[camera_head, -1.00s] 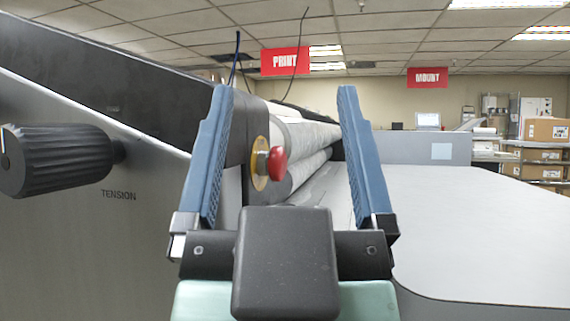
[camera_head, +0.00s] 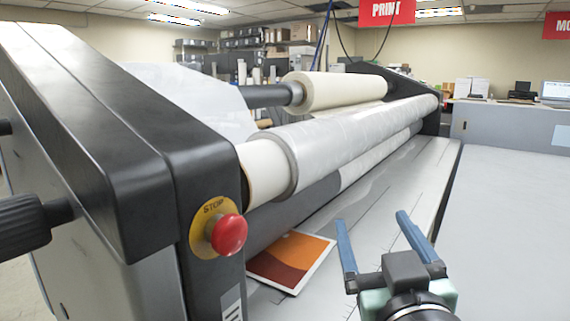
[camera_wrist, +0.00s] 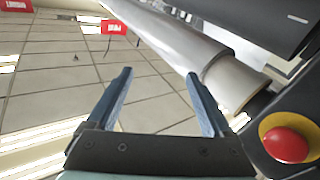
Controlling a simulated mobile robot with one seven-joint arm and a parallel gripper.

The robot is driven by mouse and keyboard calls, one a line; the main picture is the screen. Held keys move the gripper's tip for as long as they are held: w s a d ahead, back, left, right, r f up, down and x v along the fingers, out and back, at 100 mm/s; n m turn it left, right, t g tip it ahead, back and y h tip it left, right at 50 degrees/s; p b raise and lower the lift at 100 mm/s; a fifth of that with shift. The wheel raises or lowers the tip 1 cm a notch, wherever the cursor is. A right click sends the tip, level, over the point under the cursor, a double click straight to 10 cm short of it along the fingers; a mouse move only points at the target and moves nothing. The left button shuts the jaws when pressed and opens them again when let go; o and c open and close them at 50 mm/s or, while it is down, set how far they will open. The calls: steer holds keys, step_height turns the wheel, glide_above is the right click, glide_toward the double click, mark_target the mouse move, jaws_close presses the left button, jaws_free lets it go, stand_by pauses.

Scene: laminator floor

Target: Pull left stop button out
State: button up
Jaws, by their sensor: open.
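The red stop button (camera_head: 228,234) sits on a yellow round plate marked STOP, on the dark end housing of the laminator at the left. It also shows in the wrist view at the lower right (camera_wrist: 287,145), outside the jaws. My gripper (camera_head: 370,216) is open and empty, with its two blue fingers apart. In the head view it is to the right of the button, over the grey bed of the machine, and not touching the button. In the wrist view the fingers (camera_wrist: 158,90) point toward the ceiling and the rollers.
Long rollers (camera_head: 350,145) run back from the housing. An orange and red print (camera_head: 290,259) lies on the bed beside the button. A black knob (camera_head: 30,227) juts out at the far left. The grey table (camera_head: 510,220) at the right is clear.

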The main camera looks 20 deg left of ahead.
steer(key=f+n+g+y+p, duration=0.2)
steer(key=g+p, duration=0.1)
steer(key=p, duration=0.2)
steer(key=n+g+y+p, duration=0.7)
steer(key=g+y+p, duration=0.25)
steer(key=p, duration=1.15)
glide_toward(236, 233)
steer(key=shift+y, duration=0.45)
steer(key=p+x, duration=0.1)
steer(key=x, duration=0.1)
steer(key=p+x, duration=0.1)
steer(key=x, duration=0.2)
steer(key=p+x, duration=0.2)
steer(key=shift+w+a+f, duration=0.15)
steer(key=shift+a+f, duration=0.1)
steer(key=shift+w+a+f, duration=0.1)
steer(key=shift+w+a, duration=0.1)
steer(key=shift+a, duration=0.25)
jaws_close()
